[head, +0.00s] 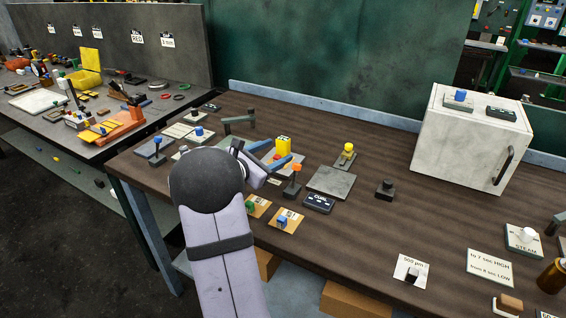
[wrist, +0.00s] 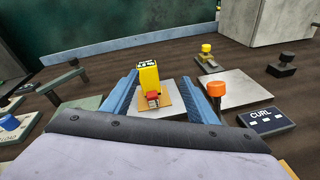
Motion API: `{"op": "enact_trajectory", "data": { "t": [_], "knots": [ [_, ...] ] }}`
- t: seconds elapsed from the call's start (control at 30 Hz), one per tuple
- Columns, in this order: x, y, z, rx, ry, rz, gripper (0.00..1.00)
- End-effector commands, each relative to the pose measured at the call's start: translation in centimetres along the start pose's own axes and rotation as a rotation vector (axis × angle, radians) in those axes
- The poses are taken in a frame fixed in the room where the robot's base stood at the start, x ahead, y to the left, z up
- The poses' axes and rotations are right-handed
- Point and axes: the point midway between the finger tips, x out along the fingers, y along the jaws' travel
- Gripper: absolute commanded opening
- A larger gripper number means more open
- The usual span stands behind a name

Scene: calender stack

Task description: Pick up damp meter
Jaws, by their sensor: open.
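My gripper (wrist: 164,78) is open, with one blue finger to each side of the device in that view. The gripper also shows in the head view (head: 284,149), low over the table near the device. A gap shows on both sides, wider on the right. I cannot tell whether the fingertips reach alongside it.
An orange-knobbed post (wrist: 217,89) stands close to the right finger, beside the black CURL box (wrist: 266,119). A bare grey plate (head: 330,182) and a yellow-knobbed lever (head: 347,151) lie to the right. A grey angled bracket (wrist: 62,80) is at left. A white cabinet (head: 468,140) stands further right.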

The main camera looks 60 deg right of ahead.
Motion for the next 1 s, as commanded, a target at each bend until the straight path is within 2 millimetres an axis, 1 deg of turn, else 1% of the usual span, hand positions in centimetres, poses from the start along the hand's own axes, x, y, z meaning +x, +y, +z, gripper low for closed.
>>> {"op": "enact_trajectory", "data": {
  "t": [0.03,0.1,0.2,0.3,0.6,0.83,1.0],
  "knots": [
    [1.4,-0.2,-1.5,-0.074,-0.030,0.024,0.53],
    [2.6,0.2,-2.1,-0.163,-0.070,0.062,0.53],
    [3.8,0.7,-2.4,-0.244,-0.119,0.102,0.53],
    [4.6,1.1,-2.3,-0.284,-0.155,0.126,0.53],
    [5.3,1.5,-1.8,-0.306,-0.185,0.145,0.53],
    [6.9,1.8,-1.5,-0.304,-0.184,0.144,0.53],
    [7.2,1.9,-1.5,-0.304,-0.184,0.146,0.53]
  ]
}}
